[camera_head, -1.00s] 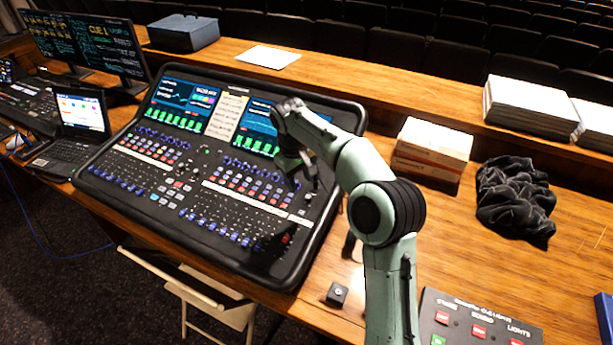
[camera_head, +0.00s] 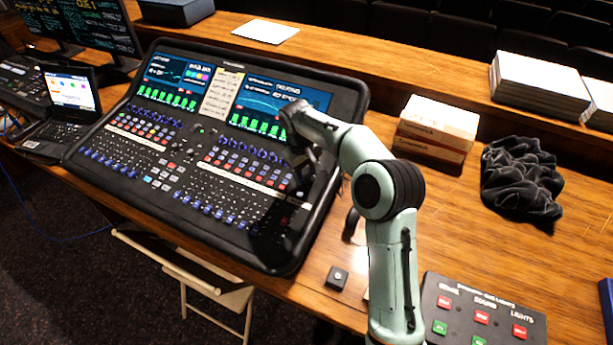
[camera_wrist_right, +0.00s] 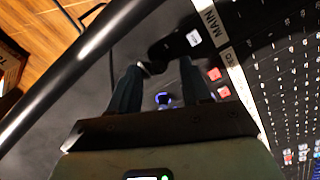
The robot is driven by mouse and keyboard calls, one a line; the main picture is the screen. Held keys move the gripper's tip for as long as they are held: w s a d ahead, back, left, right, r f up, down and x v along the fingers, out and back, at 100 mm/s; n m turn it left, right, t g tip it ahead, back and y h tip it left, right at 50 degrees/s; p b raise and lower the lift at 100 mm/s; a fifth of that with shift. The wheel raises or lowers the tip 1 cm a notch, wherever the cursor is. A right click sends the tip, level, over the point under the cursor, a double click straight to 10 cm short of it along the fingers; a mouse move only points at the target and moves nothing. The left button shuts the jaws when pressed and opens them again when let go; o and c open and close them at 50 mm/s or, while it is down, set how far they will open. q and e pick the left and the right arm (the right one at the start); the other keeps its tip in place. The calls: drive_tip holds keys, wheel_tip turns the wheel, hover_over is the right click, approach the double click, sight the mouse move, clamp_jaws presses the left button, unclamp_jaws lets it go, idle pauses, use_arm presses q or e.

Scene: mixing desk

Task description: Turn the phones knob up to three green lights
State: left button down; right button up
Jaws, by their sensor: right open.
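The mixing desk (camera_head: 347,120) is a large black console with two screens, rows of coloured buttons and blue-capped faders. My right gripper (camera_head: 304,176) hangs over its right side, pointing down. In the right wrist view my right gripper (camera_wrist_right: 161,86) has its two dark fingers apart, with a small blue-ringed knob (camera_wrist_right: 163,99) showing between them, which looks like the phones knob. Neither finger visibly touches it, and its label and any green lights cannot be made out. In the head view my gripper and forearm hide that spot. My left gripper is not in view.
A strip reading MAIN (camera_wrist_right: 208,20) and two red buttons (camera_wrist_right: 214,74) lie beside the fingers. A small black box (camera_head: 337,278) and a cue-light panel (camera_head: 455,315) stand right of the desk. Boxes (camera_head: 437,123) and dark cloth (camera_head: 522,178) lie farther right.

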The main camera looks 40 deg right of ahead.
sight(307, 179)
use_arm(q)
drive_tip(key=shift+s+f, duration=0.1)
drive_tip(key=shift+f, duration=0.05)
use_arm(e)
drive_tip(key=shift+d+f, duration=0.15)
drive_tip(key=shift+f, duration=0.85)
clamp_jaws()
drive_tip(key=shift+m, duration=0.3)
drive_tip(key=shift+m, duration=1)
drive_tip(key=m+p, duration=0.1)
drive_tip(key=m, duration=0.2)
drive_tip(key=shift+m, duration=0.3)
use_arm(q)
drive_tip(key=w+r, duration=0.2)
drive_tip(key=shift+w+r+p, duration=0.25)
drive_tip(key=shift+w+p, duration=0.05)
drive_tip(key=shift+p, duration=0.1)
use_arm(e)
drive_tip(key=m, duration=0.5)
drive_tip(key=shift+y, duration=0.4)
drive_tip(key=shift+m, duration=0.4)
